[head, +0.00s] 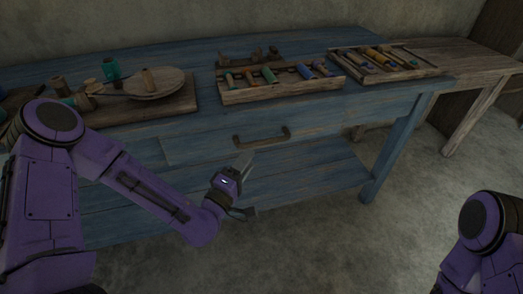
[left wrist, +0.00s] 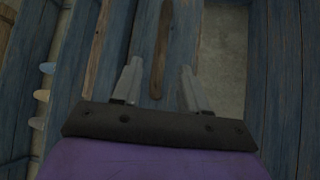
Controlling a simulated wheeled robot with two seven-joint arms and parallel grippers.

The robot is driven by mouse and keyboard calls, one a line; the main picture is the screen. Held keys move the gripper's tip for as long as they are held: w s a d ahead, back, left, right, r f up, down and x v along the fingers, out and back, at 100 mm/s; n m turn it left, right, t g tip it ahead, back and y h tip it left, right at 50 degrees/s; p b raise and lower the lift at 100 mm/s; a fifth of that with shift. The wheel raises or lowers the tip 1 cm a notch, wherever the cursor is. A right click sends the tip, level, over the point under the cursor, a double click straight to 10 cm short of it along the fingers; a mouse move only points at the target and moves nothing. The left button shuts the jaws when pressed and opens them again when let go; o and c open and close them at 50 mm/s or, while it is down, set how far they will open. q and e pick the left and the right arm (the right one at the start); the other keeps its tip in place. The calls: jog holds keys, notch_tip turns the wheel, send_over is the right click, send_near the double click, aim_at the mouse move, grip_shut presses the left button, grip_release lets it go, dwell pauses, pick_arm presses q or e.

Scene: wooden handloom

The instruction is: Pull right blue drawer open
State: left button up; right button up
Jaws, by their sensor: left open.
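The blue drawer front (head: 215,146) is set in the blue table under its top and looks closed. Its brown bar handle (head: 262,138) is in clear view. My left gripper (head: 251,185) is open and empty, in front of the table and a little below the handle. In the left wrist view the handle (left wrist: 162,45) lines up between the two spread fingers (left wrist: 158,72), and nothing is gripped. The depth left between fingertips and handle is hard to judge. My right gripper is out of view; only part of my right arm shows at lower right.
The blue table (head: 300,42) carries a wooden tool tray (head: 285,92), another tray (head: 385,66) and a board with a round wooden disc (head: 150,84). A lower shelf (head: 310,180) runs beneath the drawer. Bare floor (head: 340,250) lies in front at right.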

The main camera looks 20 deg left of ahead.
aim_at(261, 143)
pick_arm(q)
jog(key=x, duration=0.8)
jog(key=shift+w+d, duration=0.1)
grip_shut()
